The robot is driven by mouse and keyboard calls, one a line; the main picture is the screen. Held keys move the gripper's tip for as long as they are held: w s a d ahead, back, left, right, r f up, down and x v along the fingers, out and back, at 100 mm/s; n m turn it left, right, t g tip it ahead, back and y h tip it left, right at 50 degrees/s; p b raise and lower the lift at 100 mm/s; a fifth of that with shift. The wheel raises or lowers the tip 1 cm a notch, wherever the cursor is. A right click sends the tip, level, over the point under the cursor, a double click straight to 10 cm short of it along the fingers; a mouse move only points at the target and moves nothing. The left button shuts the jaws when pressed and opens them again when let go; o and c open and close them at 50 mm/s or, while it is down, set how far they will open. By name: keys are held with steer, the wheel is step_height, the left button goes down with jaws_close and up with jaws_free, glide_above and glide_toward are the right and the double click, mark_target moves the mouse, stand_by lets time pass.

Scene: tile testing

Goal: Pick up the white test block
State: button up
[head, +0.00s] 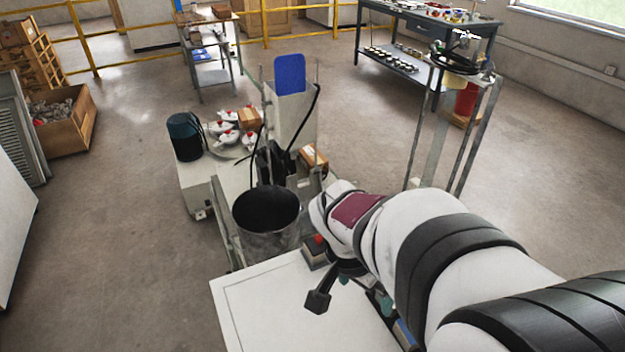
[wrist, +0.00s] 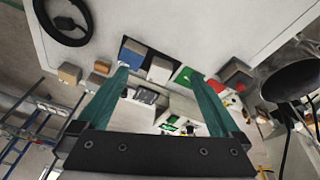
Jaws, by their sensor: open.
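A white block (wrist: 161,68), which looks like the white test block, shows between my fingertips in the wrist view, between a blue block and a green piece. My gripper (wrist: 159,74) is open, with a teal finger on each side of the white block's picture. I see no contact, and the gap between the fingertips and the block cannot be judged. In the head view my arm hides the block and most of my gripper; only bits of teal show below the wrist.
A blue block (wrist: 133,51) and a green piece (wrist: 184,76) flank the white block. A grey box (wrist: 236,72) is to the right. Brown blocks (wrist: 69,73) are to the left. In the head view, a dark bucket (head: 266,209) stands beyond the white tabletop (head: 262,302), whose front left is bare.

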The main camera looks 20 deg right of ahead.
steer(key=w+d+f+m, duration=0.1)
steer(key=d+f, duration=0.2)
steer(key=f, duration=0.1)
steer(key=w+d+f+m, duration=0.1)
steer(key=d+f, duration=0.3)
steer(key=w+d+f+m+h, duration=0.1)
steer(key=w+d+f, duration=0.1)
steer(key=d+f, duration=0.2)
steer(key=shift+w+f, duration=0.1)
steer(key=shift+f, duration=0.05)
steer(key=x, duration=0.6)
steer(key=shift+s+d, duration=0.1)
steer(key=shift+s, duration=0.1)
jaws_close()
steer(key=shift+r, duration=0.2)
